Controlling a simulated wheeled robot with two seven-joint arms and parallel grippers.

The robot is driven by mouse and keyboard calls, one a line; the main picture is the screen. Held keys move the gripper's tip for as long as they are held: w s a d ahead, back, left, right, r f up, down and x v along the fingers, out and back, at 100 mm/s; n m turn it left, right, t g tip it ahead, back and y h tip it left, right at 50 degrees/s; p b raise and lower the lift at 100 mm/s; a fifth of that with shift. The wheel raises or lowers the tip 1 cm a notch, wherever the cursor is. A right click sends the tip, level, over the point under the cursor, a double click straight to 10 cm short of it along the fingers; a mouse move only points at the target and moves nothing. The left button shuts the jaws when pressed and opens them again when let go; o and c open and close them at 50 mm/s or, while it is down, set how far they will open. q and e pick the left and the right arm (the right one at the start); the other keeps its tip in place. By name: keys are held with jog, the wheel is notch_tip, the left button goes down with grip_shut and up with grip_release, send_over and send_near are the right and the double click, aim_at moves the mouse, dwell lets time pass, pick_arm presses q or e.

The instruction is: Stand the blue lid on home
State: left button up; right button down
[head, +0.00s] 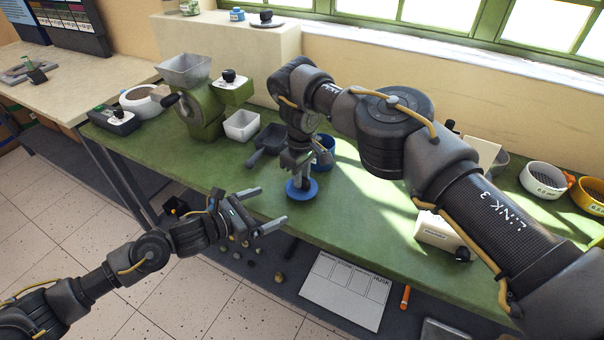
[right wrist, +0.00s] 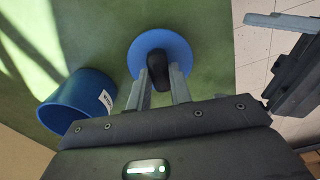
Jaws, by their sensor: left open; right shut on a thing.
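The blue lid (head: 311,190) is a flat disc with a dark knob, at the green table's front edge in the head view. It also shows in the right wrist view (right wrist: 178,50). My right gripper (head: 301,183) points down, its fingers shut on the lid's dark knob (right wrist: 158,72). I cannot tell whether the lid touches the table. My left gripper (head: 272,208) is open and empty, left of the lid and out in front of the table edge.
A green grinder (head: 205,115), a white square bowl (head: 241,126) and a dark scoop (head: 267,142) stand behind left. A white box (head: 440,232) and labelled sieve bowls (head: 541,181) are at right. The green table (head: 365,195) is clear right of the lid.

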pick_arm(q)
jog(key=shift+f, duration=0.1)
pick_arm(e)
jog(key=c, duration=1.2)
grip_release()
jog(key=shift+o, duration=0.5)
jog(key=shift+o, duration=1.2)
jog(key=shift+f, duration=0.1)
notch_tip(320, 180, up, 8)
jog(key=p, duration=0.8)
pick_arm(q)
notch_tip(320, 180, up, 8)
jog(key=shift+s, duration=0.1)
